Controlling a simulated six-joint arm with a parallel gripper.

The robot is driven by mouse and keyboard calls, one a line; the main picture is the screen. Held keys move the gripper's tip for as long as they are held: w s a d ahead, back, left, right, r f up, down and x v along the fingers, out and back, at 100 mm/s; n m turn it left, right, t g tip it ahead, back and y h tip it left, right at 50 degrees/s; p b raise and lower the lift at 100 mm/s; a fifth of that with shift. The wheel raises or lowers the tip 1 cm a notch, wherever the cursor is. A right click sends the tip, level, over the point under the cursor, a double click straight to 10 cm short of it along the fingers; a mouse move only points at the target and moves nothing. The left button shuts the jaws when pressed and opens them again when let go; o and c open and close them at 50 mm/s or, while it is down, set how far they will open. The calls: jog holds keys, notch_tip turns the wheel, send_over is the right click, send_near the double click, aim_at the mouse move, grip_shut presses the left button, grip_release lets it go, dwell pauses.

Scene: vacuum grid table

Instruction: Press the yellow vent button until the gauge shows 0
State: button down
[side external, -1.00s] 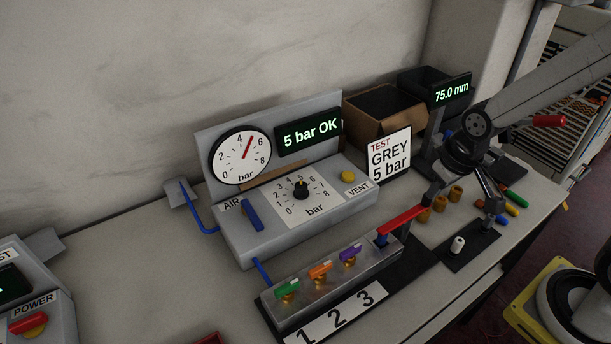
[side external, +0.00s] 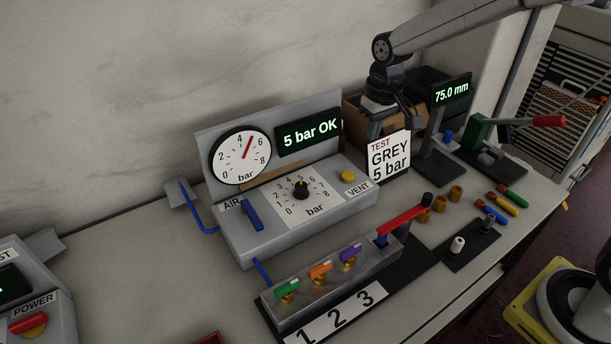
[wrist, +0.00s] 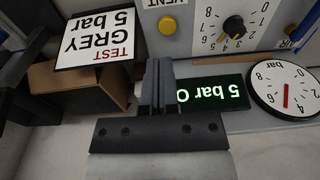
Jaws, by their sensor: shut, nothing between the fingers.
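The yellow vent button (side external: 347,175) sits on the top right of the grey pressure panel (side external: 330,208), beside the VENT label (side external: 358,188). It also shows in the wrist view (wrist: 168,25), beyond my fingertips. The round gauge (side external: 240,157) has its red needle between 4 and 6, near 5. The green display (side external: 309,132) reads "5 bar OK". My gripper (wrist: 157,66) is shut and empty. In the side view it hangs behind the TEST GREY 5 bar sign, its fingers partly hidden, to the right of and apart from the button.
The TEST sign (side external: 389,157) stands right of the button, with a cardboard box (side external: 352,119) behind. A black dial (side external: 300,190) and blue AIR lever (side external: 252,214) share the panel. A valve block with a red lever (side external: 404,219) lies in front. Space above the button looks clear.

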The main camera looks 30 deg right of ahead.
send_over(350, 176)
jog(key=shift+d+r+g, duration=0.1)
jog(key=shift+r+g, duration=0.2)
jog(key=shift+r, duration=0.15)
jog(key=shift+f, duration=0.15)
jog(key=f, duration=1.3)
jog(key=shift+w+f, duration=0.2)
jog(key=shift+f, duration=0.15)
jog(key=shift+f, duration=0.1)
jog(key=shift+s+f, duration=0.15)
jog(key=shift+f, duration=0.9)
notch_tip(350, 176, up, 15)
dwell(0.4)
